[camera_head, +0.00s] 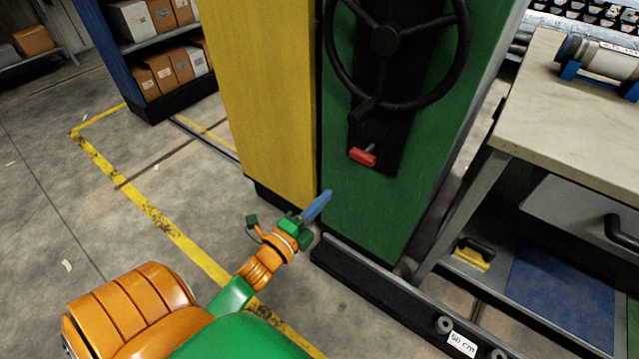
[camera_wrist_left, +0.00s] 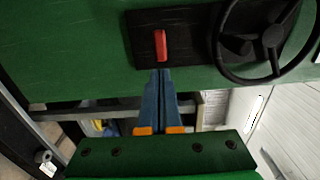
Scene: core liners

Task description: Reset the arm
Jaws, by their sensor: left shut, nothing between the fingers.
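My left arm comes in from the lower left in the head view. Its left gripper (camera_head: 317,206) has blue fingers that are shut and empty, in front of the lower part of the green cabinet (camera_head: 385,205). In the left wrist view the shut fingers (camera_wrist_left: 160,75) point toward a red handle (camera_wrist_left: 160,45) on a black panel, apart from it as far as I can tell. The red handle also shows in the head view (camera_head: 362,156), above and to the right of the fingertips. My right gripper is not in view.
A black handwheel (camera_head: 385,39) stands out from the cabinet above the red handle. A workbench (camera_head: 560,110) with a grey cylinder (camera_head: 605,59) on blue supports is at the right. A blue shelf with boxes (camera_head: 165,75) is at the back left.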

